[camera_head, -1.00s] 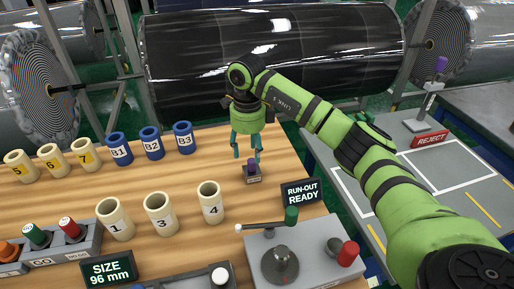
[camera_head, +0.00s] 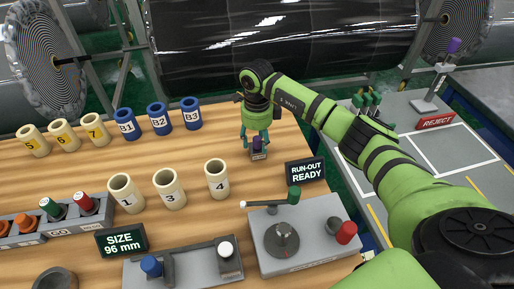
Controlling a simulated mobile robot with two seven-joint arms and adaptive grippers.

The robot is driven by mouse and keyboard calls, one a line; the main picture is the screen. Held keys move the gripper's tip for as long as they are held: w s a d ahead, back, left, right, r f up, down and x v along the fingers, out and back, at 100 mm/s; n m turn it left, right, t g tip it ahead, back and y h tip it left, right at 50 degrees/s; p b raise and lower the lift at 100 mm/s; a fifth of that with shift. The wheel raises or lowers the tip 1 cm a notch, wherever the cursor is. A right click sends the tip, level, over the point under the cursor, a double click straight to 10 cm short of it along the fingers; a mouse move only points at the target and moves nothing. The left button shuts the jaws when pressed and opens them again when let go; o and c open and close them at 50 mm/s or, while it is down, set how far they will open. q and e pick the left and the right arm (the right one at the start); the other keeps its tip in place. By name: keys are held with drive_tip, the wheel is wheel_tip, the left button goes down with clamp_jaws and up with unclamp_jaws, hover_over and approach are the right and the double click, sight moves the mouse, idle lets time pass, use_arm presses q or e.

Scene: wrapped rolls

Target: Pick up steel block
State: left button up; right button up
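The steel block (camera_head: 259,156) is a small grey block with a purple knob (camera_head: 257,143) on top, upright on the wooden table (camera_head: 300,140) in the head view. My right gripper (camera_head: 256,141) points down over it, with its teal fingers on either side of the knob. The fingers look spread, and I cannot make out contact with the knob. The block appears to rest on the table. My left gripper is not in view.
A run-out sign (camera_head: 306,171) stands close to the block's right. Blue tubes (camera_head: 191,114) and cream tubes (camera_head: 217,179) stand to the left. A grey lever fixture (camera_head: 310,235) is in front. A reject sign (camera_head: 435,121) is on the right table.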

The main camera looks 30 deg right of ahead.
clamp_jaws()
drive_tip(key=shift+r, duration=0.1)
drive_tip(key=shift+w+r, duration=0.1)
